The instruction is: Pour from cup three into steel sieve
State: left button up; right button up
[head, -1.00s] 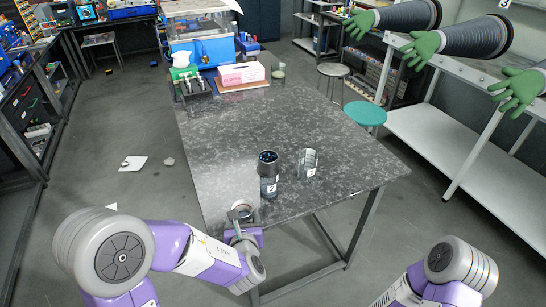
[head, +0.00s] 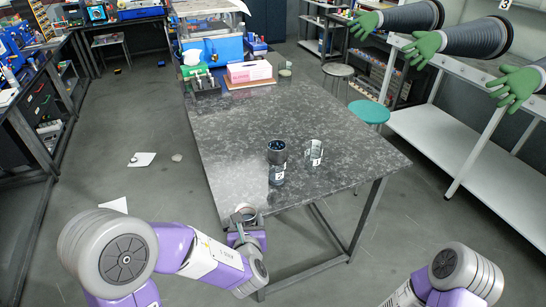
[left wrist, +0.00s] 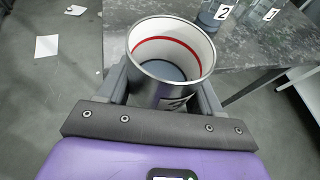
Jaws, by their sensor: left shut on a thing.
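My left gripper (head: 246,226) is shut on a steel-coloured cup (head: 244,213) at the table's near edge. In the left wrist view the cup (left wrist: 170,93) is upright or nearly so, with a white inside, a red ring and a grey-blue bottom or contents. Its label is mostly hidden. On the table, a dark, round, open-topped vessel (head: 277,149), apparently the steel sieve, sits on a clear beaker (head: 277,176), apparently labelled 2. Another clear beaker (head: 315,155), apparently labelled 1, stands just right of them. My right gripper is out of view.
The speckled grey table (head: 240,130) is clear around the beakers. A pink-and-white box (head: 250,72) and green equipment (head: 196,72) stand at its far end. A teal stool (head: 369,112) is beside its right edge. Green gloves (head: 425,50) hang at the upper right.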

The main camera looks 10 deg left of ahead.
aim_at(276, 155)
jog(key=k, duration=1.05)
jog(key=u, duration=0.65)
jog(key=i, duration=1.55)
jog(key=z, duration=0.7)
